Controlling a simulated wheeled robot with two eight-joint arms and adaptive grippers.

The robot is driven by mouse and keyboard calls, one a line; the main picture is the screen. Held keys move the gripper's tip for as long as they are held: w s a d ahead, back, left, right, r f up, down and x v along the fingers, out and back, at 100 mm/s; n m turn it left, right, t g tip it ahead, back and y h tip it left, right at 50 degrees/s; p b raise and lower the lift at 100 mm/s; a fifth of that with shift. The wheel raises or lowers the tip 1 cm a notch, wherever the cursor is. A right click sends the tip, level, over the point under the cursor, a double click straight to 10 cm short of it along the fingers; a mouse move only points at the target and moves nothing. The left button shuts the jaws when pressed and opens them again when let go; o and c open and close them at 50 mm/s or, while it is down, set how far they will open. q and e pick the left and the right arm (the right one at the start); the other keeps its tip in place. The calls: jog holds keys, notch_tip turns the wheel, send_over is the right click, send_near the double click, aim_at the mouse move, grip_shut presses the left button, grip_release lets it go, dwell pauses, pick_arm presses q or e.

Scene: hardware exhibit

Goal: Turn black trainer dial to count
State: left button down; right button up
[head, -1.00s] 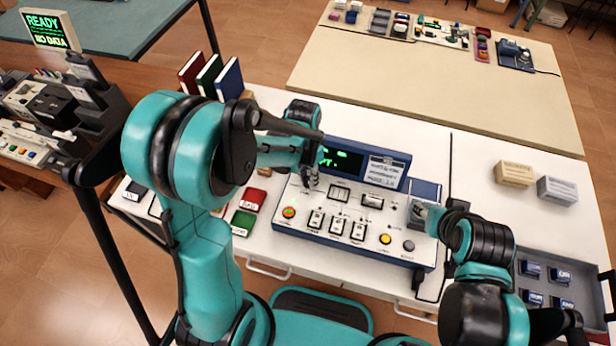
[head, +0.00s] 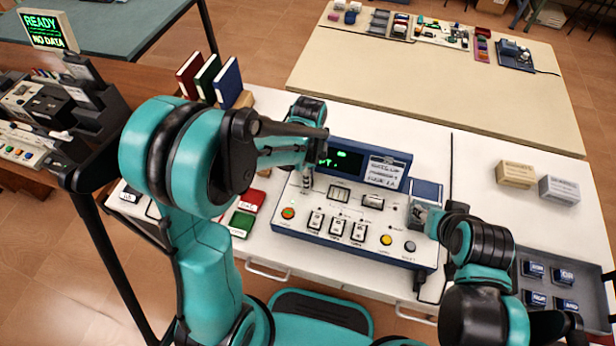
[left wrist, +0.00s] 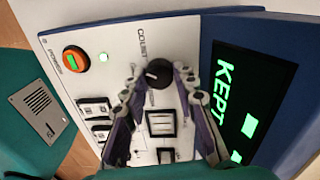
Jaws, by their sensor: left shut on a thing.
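The trainer console (head: 300,213) is a white sloped panel with blue sides on the white table. Its black dial (left wrist: 158,73), with a white pointer line, shows in the left wrist view near the word COUNT. My left gripper (left wrist: 158,84) has its fingers on both sides of the dial and is shut on it. In the head view this gripper (head: 307,187) is at the upper left of the panel, hiding the dial. The display (left wrist: 245,105) shows green text reading KEPT and green blocks. My right gripper (head: 421,216) is at the panel's right side; its jaw state is unclear.
The panel has an orange-ringed green button (head: 288,213), several white switches (head: 337,226) and a yellow button (head: 386,240). A grey tray (head: 590,284) holds blue blocks at right.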

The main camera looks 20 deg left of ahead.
pick_arm(q)
jog(key=shift+m, duration=1.7)
jog(key=c, duration=1.2)
grip_release()
jog(key=r, duration=1.2)
jog(key=shift+w+d, duration=0.1)
jog(key=shift+w, duration=0.25)
